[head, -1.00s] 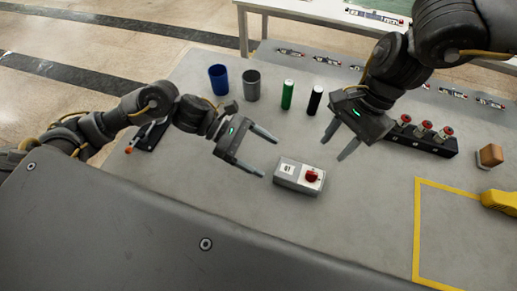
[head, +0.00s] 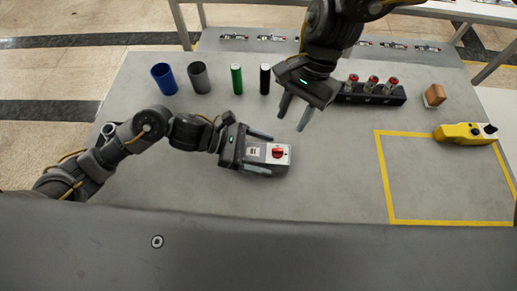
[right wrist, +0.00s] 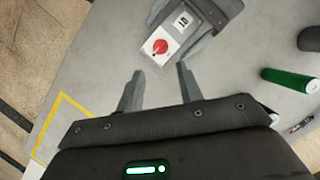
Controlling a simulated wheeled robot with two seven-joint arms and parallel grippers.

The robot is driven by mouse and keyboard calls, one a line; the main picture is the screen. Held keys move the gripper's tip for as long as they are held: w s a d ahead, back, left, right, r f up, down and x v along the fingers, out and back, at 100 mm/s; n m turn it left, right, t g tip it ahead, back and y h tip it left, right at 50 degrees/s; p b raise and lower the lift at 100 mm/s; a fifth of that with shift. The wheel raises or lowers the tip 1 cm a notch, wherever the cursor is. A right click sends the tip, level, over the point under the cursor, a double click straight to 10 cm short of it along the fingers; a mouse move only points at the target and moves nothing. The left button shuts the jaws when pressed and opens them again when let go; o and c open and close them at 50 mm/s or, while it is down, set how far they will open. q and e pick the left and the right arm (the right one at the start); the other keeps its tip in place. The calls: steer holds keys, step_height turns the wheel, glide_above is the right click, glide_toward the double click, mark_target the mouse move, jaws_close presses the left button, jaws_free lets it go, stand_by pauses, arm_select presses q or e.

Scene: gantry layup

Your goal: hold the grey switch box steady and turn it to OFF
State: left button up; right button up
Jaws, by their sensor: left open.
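The grey switch box (head: 264,153) lies on the table with a white label and a red rotary knob (head: 278,153) on a pale plate. The knob's exact setting is too small to read. My left gripper (head: 268,155) is open, with one finger along each long side of the box; I cannot tell if they touch it. My right gripper (head: 292,121) is open and empty, above the table and behind the box. In the right wrist view the box (right wrist: 181,28) and its red knob (right wrist: 160,46) show beyond my right fingertips.
A blue cup (head: 163,78), a grey cup (head: 199,77), a green cylinder (head: 237,79) and a black cylinder (head: 265,79) stand behind. A black block with red knobs (head: 370,95), a brown block (head: 435,95) and a yellow control box (head: 465,133) are right. The yellow-outlined area is mostly clear.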

arm_select(q)
steer(key=c, duration=1.2)
arm_select(e)
steer(key=shift+c, duration=0.5)
arm_select(q)
steer(key=shift+c, duration=0.2)
steer(key=shift+a, duration=0.1)
arm_select(e)
steer(key=m+y, duration=0.1)
steer(key=m, duration=0.4)
glide_above(279, 150)
steer(key=s+d, duration=0.1)
steer(key=d, duration=0.1)
steer(key=s+d+r+m+y, duration=0.1)
steer(key=d+m, duration=0.1)
steer(key=m, duration=1.4)
steer(key=a+f+m+t, duration=0.1)
steer(key=f+m, duration=0.2)
steer(key=m, duration=0.5)
steer(key=w+a+f+m+t, duration=0.1)
steer(key=f+m, duration=0.2)
steer(key=m, duration=0.6)
steer(key=w+a+f+m+t, duration=0.1)
steer(key=f+m, duration=0.3)
steer(key=m, duration=0.5)
steer(key=shift+a, duration=0.15)
